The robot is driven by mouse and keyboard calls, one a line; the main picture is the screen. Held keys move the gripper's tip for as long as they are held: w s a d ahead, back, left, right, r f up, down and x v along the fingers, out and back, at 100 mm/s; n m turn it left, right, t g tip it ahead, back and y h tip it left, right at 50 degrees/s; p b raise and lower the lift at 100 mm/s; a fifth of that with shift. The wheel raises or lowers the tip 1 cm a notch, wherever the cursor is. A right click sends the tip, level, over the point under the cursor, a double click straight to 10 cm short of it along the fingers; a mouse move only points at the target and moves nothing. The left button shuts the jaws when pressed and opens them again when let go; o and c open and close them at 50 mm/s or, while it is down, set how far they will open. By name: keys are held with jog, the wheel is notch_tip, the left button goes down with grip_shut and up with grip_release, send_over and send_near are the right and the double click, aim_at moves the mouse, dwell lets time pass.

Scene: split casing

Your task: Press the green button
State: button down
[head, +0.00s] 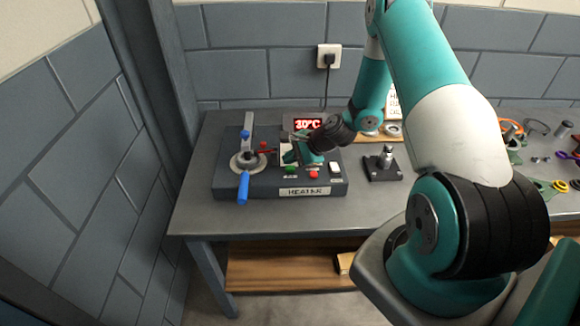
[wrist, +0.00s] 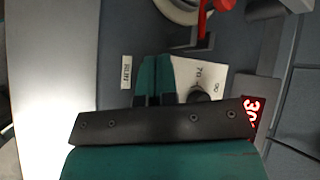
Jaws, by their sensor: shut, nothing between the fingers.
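The green button (head: 291,170) is on the front of the dark heater box (head: 232,186), left of a red button (head: 314,174). My gripper (head: 287,161) is shut and empty. In the head view it is just behind and above the green button; I cannot tell whether it touches. In the wrist view my gripper (wrist: 155,62) shows its two teal fingers together, beside a small label reading RUN (wrist: 126,72). The green button is not visible there, apparently hidden by the fingers.
A white rocker switch (head: 335,168) sits right of the red button. A red display (head: 308,125) reads 30°C. A black block with a metal post (head: 385,164) stands on the bench to the right.

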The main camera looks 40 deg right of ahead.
aim_at(290, 169)
notch_tip(290, 169, up, 5)
jog(key=p, duration=0.4)
dwell(0.8)
